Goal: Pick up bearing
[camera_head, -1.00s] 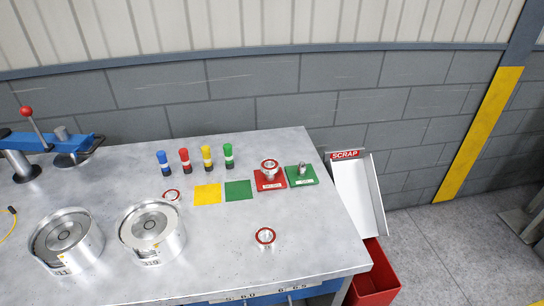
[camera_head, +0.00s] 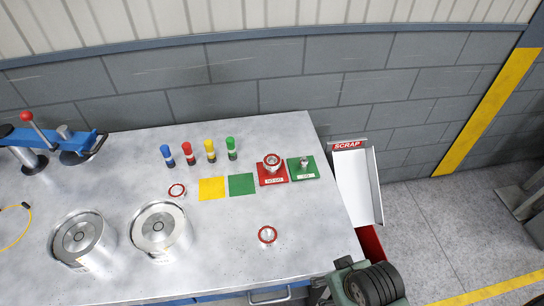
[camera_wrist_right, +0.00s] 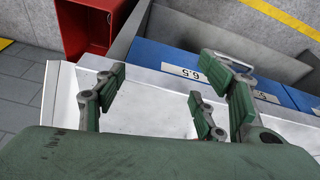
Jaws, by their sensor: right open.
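Several bearings with red rings are in the head view. One bearing (camera_head: 267,235) lies alone on the bare front right part of the table (camera_head: 225,255). Another bearing (camera_head: 177,190) lies left of the yellow square, and a third (camera_head: 271,163) sits on the red block. My right gripper shows at the bottom right of the head view, partly cut off, by the table's front right corner and apart from the bearings. In the right wrist view my right gripper (camera_wrist_right: 168,98) has its green-padded fingers spread and empty. No bearing shows there. My left gripper is not in view.
Two metal clutch housings (camera_head: 160,231) (camera_head: 82,240) stand on the left. Several coloured marker posts (camera_head: 210,150) stand behind the yellow (camera_head: 212,189) and green (camera_head: 241,184) squares. A scrap chute (camera_head: 352,185) and red bin (camera_wrist_right: 88,28) stand past the right edge.

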